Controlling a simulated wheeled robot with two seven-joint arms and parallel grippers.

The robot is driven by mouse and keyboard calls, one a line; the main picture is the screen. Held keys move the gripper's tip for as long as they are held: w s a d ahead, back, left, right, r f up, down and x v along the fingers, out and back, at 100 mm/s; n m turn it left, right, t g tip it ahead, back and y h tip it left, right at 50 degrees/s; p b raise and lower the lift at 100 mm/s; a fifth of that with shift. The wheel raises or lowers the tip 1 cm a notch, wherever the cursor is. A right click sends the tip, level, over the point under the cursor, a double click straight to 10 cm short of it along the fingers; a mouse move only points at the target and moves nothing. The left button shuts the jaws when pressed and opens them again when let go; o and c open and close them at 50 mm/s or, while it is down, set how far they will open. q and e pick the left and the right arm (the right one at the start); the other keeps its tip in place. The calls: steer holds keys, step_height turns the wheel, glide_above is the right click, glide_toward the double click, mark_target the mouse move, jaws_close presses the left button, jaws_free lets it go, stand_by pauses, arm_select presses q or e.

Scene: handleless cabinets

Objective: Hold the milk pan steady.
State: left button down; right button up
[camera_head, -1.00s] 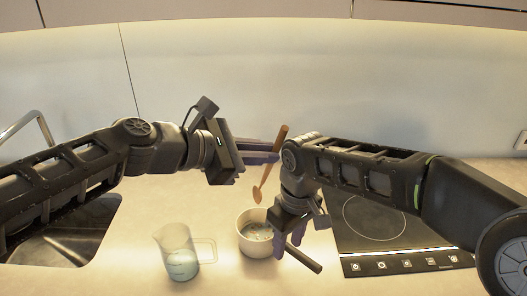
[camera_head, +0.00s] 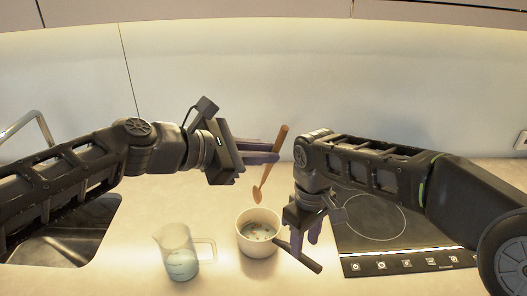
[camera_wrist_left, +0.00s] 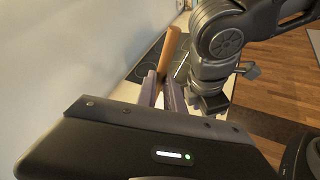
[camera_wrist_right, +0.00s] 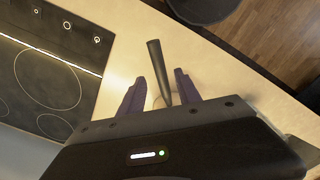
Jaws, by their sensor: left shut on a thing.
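The milk pan (camera_head: 250,247) is a small white pot on the counter, with a bluish content and small bits inside. Its dark handle (camera_head: 303,261) points to the lower right. My right gripper (camera_head: 306,232) is open just above the handle. In the right wrist view the handle (camera_wrist_right: 155,62) lies between the spread fingers (camera_wrist_right: 160,92) with gaps on both sides. My left gripper (camera_head: 277,152) is shut on a wooden spoon (camera_head: 266,175), above and behind the pan. The spoon's handle also shows in the left wrist view (camera_wrist_left: 170,45).
A clear measuring jug (camera_head: 178,256) with blue liquid stands left of the pan. A black hob (camera_head: 376,220) lies to the right, and a dark sink (camera_head: 75,235) at the far left. The counter between sink and jug is clear.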

mark_target(303, 255)
steer(key=shift+f, duration=3.2)
steer(key=shift+c, duration=0.4)
jaws_close()
steer(key=shift+r, duration=0.1)
arm_select(q)
steer(key=c, duration=2.1)
jaws_free()
jaws_close()
